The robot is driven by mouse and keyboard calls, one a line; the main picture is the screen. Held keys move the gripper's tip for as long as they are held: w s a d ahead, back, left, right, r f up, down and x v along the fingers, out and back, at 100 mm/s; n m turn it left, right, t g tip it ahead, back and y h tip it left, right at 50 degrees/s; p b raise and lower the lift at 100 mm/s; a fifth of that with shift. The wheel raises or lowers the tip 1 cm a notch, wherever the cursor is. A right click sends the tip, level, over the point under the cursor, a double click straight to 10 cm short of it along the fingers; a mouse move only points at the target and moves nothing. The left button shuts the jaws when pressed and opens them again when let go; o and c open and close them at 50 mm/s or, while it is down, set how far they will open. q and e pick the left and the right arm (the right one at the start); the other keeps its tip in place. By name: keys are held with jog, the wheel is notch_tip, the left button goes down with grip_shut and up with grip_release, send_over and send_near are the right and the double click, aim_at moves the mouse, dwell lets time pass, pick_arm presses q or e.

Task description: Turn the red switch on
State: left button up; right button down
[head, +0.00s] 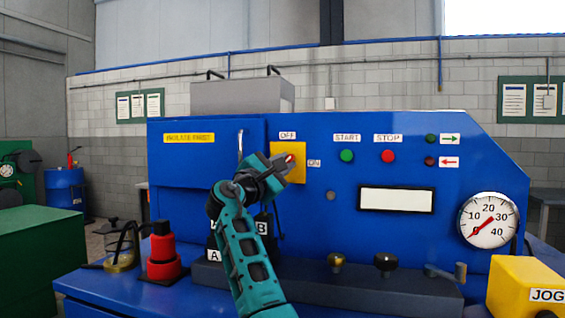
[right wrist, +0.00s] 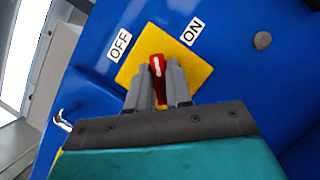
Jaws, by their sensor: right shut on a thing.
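The red switch (right wrist: 156,66) sits on a yellow plate (right wrist: 187,62) on the blue machine panel. In the right wrist view its white-marked end points between the OFF label (right wrist: 119,46) and the ON label (right wrist: 192,31). My right gripper (right wrist: 160,84) has one finger on each side of the switch and is shut on it. In the head view the right gripper (head: 284,163) covers part of the yellow plate (head: 297,176), and only a bit of red (head: 290,158) shows at its fingertips. My left gripper is not in view.
The panel also bears a green START button (head: 347,156), a red STOP button (head: 388,156) and a dial gauge (head: 488,220). A metal handle (head: 240,143) stands out left of the plate.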

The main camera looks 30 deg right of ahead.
jog(key=shift+m+g+y+p, duration=0.35)
jog(key=shift+m+g+p, duration=0.25)
jog(key=shift+m, duration=0.95)
jog(key=shift+m+g+y+p, duration=0.35)
jog(key=shift+m+p, duration=0.4)
jog(key=shift+m, duration=0.85)
jog(key=shift+m+g+y+p, duration=0.3)
jog(key=shift+m+g+p, duration=0.3)
jog(key=shift+m, duration=0.95)
jog(key=c, duration=1.1)
grip_release()
